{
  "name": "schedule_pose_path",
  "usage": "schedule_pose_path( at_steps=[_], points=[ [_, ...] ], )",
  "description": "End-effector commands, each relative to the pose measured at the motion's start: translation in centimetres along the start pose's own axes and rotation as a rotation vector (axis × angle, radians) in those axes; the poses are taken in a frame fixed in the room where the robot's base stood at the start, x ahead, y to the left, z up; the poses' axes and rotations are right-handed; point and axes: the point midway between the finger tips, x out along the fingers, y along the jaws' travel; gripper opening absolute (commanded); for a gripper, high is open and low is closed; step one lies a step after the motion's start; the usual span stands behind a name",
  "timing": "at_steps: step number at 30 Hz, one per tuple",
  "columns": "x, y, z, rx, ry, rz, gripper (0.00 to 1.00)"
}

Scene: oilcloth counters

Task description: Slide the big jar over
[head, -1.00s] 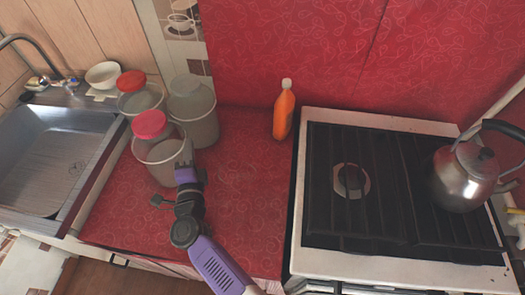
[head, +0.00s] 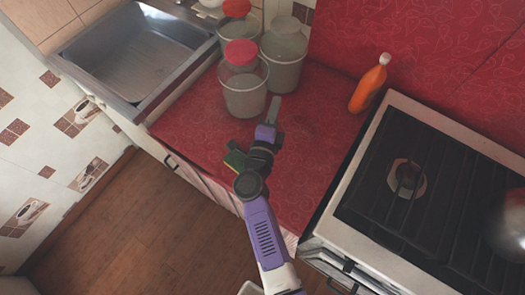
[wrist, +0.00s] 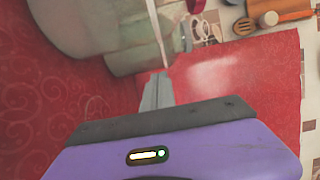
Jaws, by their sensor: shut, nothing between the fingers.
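Three cloudy, translucent jars stand grouped on the red counter (head: 310,120). One has a pink-red lid (head: 243,92) and is nearest me, one has an orange-red lid (head: 236,30) at the back left, and one has a grey lid (head: 284,65) at the right. I cannot tell for sure which is the big jar. My gripper (head: 272,108) is shut and empty, low over the counter, just right of the pink-lidded jar. In the wrist view my shut fingers (wrist: 157,92) point toward a large translucent jar (wrist: 90,25) at the upper left; contact is unclear.
An orange bottle (head: 369,84) stands right of the jars, beside the stove (head: 430,180). A metal sink (head: 145,55) lies to the left. The red counter between my gripper and the bottle is bare. Utensils (wrist: 270,18) show at the wrist view's top right.

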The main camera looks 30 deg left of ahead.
Motion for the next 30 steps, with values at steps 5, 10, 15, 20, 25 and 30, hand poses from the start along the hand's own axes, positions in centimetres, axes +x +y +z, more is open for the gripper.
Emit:
schedule_pose_path(
  at_steps=[5, 10, 15, 20, 25, 30],
  points=[
    [-4.3, 0.0, 0.0, 0.0, -0.002, 0.001, 0.0],
    [-8.1, 0.1, 0.0, -0.001, -0.001, 0.001, 0.0],
    [-11.5, 0.1, 0.0, 0.0, -0.001, 0.001, 0.0],
    [-13.6, 0.1, 0.0, -0.001, 0.0, 0.001, 0.0],
    [-14.6, 0.1, -0.1, -0.001, 0.001, 0.001, 0.0],
    [-14.8, 0.0, 0.0, 0.0, 0.001, 0.0, 0.0]
  ],
)
